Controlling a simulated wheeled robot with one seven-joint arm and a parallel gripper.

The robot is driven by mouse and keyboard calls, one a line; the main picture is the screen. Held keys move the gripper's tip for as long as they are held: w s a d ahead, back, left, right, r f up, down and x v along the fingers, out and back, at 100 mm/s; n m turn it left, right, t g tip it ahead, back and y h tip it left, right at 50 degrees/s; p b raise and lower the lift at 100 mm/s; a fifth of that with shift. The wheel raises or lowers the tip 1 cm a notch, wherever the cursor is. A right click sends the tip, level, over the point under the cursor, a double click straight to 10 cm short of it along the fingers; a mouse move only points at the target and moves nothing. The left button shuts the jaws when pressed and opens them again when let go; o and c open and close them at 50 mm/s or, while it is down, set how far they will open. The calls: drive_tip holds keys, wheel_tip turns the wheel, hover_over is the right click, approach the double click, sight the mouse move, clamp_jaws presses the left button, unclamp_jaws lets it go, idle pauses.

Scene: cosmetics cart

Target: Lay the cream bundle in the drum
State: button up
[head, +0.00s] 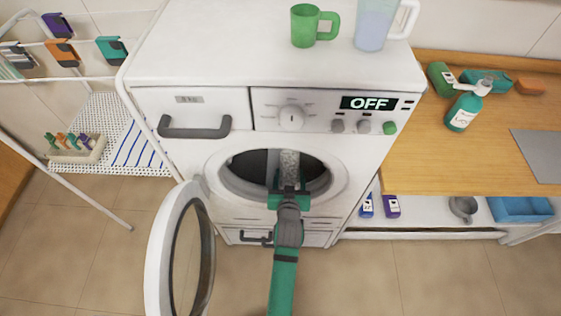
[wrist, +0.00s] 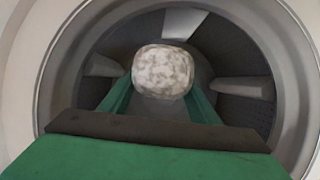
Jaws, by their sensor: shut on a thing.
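The cream bundle (wrist: 163,71) is a rounded, mottled off-white lump. My gripper (wrist: 162,92) is shut on it, with one green finger on each side. In the head view the bundle (head: 289,163) stands at the drum's mouth, in front of the dark opening, and my gripper (head: 288,186) reaches up to it from below. The drum (wrist: 237,115) is dark inside, with pale paddles on its wall; nothing else shows in it. The bundle appears at or just inside the opening; its exact depth is hard to tell. The drum's lower part is hidden by my gripper.
The washer door (head: 152,256) hangs open to the left of my arm. The round rim (head: 338,184) closely surrounds the opening. A green mug (head: 304,27) and a clear jug (head: 373,28) stand on the washer (head: 220,50). A wooden counter (head: 420,160) is at right, a drying rack (head: 130,110) at left.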

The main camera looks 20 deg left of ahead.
sight(281, 165)
drive_tip(key=w+a+f, duration=0.2)
drive_tip(key=w+a, duration=0.1)
drive_tip(key=w+a+f, duration=0.1)
drive_tip(key=w, duration=0.1)
drive_tip(key=shift+w+a+f, duration=0.1)
drive_tip(key=shift+w+a, duration=0.1)
drive_tip(key=shift+a, duration=0.15)
drive_tip(key=w+f, duration=0.1)
drive_tip(key=w+a+f, duration=0.1)
drive_tip(key=f, duration=0.1)
drive_tip(key=w+a+f, duration=0.1)
drive_tip(key=shift+w+a+f, duration=0.15)
drive_tip(key=shift+f, duration=0.25)
drive_tip(key=shift+w+a+f, duration=0.25)
drive_tip(key=shift+w+f, duration=0.35)
drive_tip(key=shift+f, duration=1.55)
drive_tip(key=shift+f, duration=0.1)
drive_tip(key=o, duration=1.3)
drive_tip(key=shift+d+f, duration=0.1)
